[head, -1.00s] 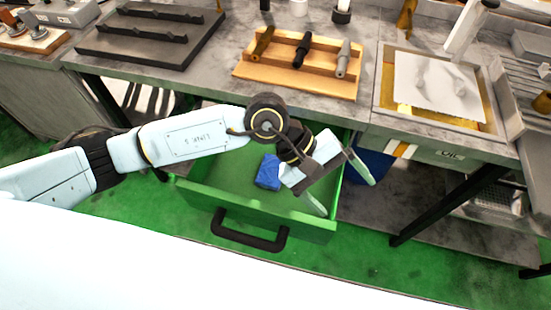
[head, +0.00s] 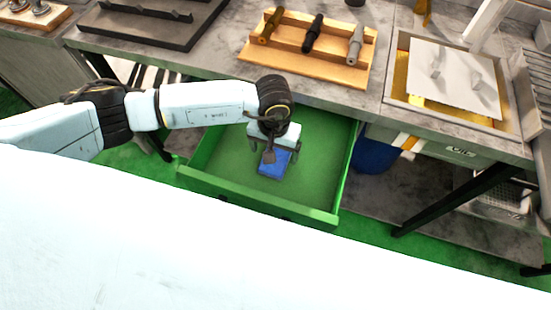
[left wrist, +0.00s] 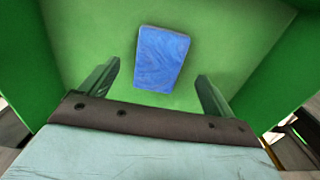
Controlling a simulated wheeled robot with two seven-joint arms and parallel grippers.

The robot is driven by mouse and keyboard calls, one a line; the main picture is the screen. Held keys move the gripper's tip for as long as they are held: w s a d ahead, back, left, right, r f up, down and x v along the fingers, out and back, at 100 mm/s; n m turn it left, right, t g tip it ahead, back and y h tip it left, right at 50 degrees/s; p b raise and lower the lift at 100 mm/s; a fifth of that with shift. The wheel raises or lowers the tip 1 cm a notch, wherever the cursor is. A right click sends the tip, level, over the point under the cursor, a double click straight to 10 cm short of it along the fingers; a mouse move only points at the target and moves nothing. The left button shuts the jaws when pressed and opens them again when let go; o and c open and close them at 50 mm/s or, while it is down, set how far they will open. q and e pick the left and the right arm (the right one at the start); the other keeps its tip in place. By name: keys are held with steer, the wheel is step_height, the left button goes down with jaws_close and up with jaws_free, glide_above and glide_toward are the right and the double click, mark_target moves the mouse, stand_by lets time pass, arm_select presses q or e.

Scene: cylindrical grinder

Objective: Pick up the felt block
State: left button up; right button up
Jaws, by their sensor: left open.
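The blue felt block (head: 273,164) lies on the floor of the open green drawer (head: 318,160). My left gripper (head: 270,158) is over the drawer, above the block, and hides part of it in the head view. In the left wrist view the whole block (left wrist: 162,58) shows between and beyond the two open fingers of the left gripper (left wrist: 158,85). The fingers are apart from the block and hold nothing. My right gripper is not in view.
The drawer walls (head: 345,178) rise around the block and gripper. Above the drawer is a grey workbench (head: 240,60) with a wooden rack (head: 320,62) of several tools. A tray with a white sheet (head: 455,78) stands to the right. A blue bin (head: 377,155) is beside the drawer.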

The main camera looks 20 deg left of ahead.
arm_select(q)
steer(key=shift+w+f, duration=0.25)
steer(key=shift+f, duration=1.1)
steer(key=shift+w+f, duration=0.2)
steer(key=shift+f, duration=1.1)
steer(key=c, duration=1.1)
